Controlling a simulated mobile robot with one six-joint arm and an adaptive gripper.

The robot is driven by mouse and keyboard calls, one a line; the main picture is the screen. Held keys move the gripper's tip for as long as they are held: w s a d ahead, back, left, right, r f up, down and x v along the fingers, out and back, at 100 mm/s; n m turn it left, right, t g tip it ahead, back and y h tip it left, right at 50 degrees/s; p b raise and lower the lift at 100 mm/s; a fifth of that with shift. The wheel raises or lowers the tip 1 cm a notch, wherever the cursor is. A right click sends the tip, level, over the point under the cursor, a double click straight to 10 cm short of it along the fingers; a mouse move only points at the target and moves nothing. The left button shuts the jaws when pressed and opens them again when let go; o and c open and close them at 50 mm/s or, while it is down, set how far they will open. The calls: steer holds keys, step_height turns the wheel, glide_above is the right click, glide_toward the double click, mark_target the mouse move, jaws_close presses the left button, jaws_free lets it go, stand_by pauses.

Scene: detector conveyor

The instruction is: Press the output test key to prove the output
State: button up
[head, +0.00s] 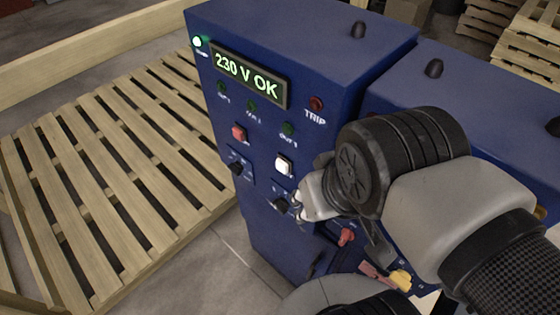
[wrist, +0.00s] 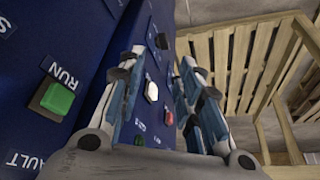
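The blue panel (head: 222,130) carries a square white key (head: 284,164) and a square red key (head: 239,133). Their labels are too small to read, so I cannot tell which is the output test key. The white key (wrist: 151,92) and red key (wrist: 168,118) also show between my fingers in the wrist view. My gripper (head: 304,198) is at the panel's lower right, just below and right of the white key. In the wrist view my gripper (wrist: 162,62) has its fingers apart with nothing held. Contact with the panel cannot be told.
The display (head: 248,77) reads 230 V OK, with a lit green lamp (head: 197,41) above left. A red TRIP lamp (head: 316,103) and several dark green lamps are unlit. Black knobs (head: 236,169) sit below. A green RUN button (wrist: 57,98) is beside my fingers. A wooden pallet (head: 95,190) lies left.

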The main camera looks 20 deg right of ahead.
steer(key=shift+c, duration=0.3)
jaws_close()
stand_by(1.5)
